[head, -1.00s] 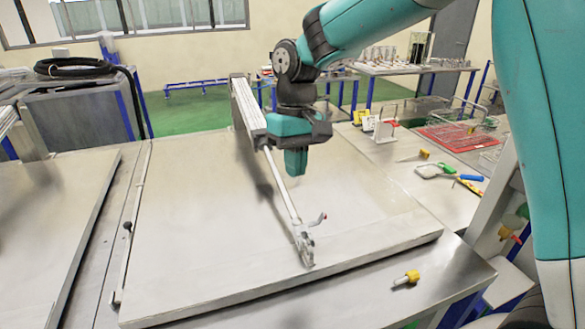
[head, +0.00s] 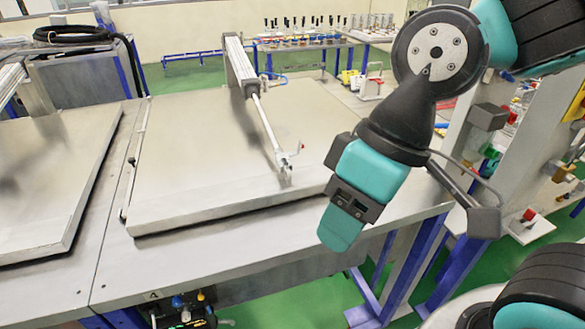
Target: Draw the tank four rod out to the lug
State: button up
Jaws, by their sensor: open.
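The slim metal rod (head: 267,122) comes out of the white pneumatic cylinder (head: 239,62) and slants down over the broad grey tank lid (head: 190,160). Its lower end is at a small metal bracket, seemingly the lug (head: 285,160), with a red-tipped pin or lever (head: 300,147) beside it. I cannot tell whether rod end and lug are joined. My gripper (head: 342,228), with teal fingers, is open and empty. It points down-left in the air, in front and to the right of the lug, apart from the rod.
A second lid (head: 50,180) lies to the left. The bench front edge (head: 260,255) has a small label, with hoses and valves (head: 185,308) below it. A rack of tools (head: 305,35) stands behind. Blue legs and a fittings panel are at the right.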

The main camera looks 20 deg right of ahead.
aim_at(283, 159)
jog(key=z, duration=2.7)
jog(key=k, duration=2)
jog(key=u, duration=1.9)
jog(key=i, duration=0.5)
jog(key=u, duration=0.15)
